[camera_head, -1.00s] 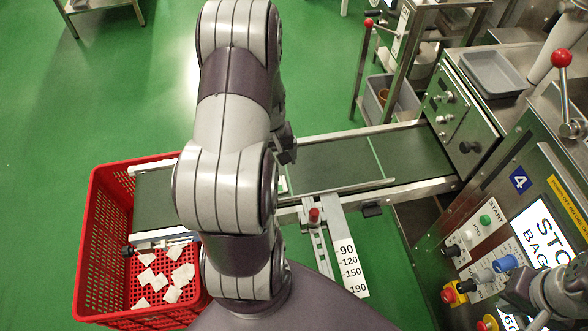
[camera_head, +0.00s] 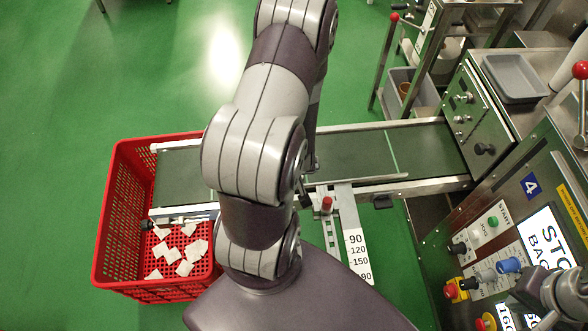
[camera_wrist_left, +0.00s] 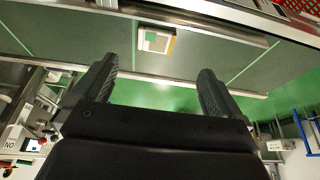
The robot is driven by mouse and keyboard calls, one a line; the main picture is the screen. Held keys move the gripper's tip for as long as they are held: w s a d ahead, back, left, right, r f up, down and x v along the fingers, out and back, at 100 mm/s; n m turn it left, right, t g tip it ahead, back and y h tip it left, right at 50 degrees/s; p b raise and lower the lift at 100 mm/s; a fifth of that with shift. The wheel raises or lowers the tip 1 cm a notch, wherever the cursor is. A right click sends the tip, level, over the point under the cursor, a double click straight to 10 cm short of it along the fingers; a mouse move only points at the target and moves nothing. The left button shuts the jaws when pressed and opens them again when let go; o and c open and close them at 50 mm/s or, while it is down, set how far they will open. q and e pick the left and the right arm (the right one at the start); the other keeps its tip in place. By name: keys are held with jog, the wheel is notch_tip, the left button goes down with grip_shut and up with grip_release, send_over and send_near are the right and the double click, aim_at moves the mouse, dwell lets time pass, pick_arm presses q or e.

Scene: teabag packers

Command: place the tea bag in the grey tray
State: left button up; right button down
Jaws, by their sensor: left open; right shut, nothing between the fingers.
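A tea bag (camera_wrist_left: 157,40), a small white square with a green patch, lies on the green conveyor belt in the left wrist view. In the head view my left arm hides it. My left gripper (camera_wrist_left: 156,88) is open and empty, its two fingers spread below the tea bag in the picture and apart from it. In the head view this gripper is hidden behind its own arm. The grey tray (camera_head: 515,76) sits on top of the steel machine at the upper right and looks empty. My right gripper (camera_head: 524,292) is shut and empty by the control panel at the lower right.
The conveyor (camera_head: 345,155) runs from the machine to a red crate (camera_head: 118,215) holding several white tea bags. A red-knobbed lever (camera_head: 580,70) stands right of the tray. A steel stand with a grey bin (camera_head: 398,78) is behind the belt.

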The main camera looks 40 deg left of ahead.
pick_arm(q)
jog(key=x, duration=0.4)
jog(key=b+x, duration=0.1)
jog(key=x, duration=0.3)
jog(key=w+x, duration=0.1)
jog(key=x, duration=0.3)
jog(key=shift+b, duration=0.3)
jog(key=shift+s, duration=0.1)
jog(key=shift+c, duration=0.3)
jog(key=c, duration=1)
jog(key=shift+r, duration=0.1)
jog(key=shift+c, duration=0.7)
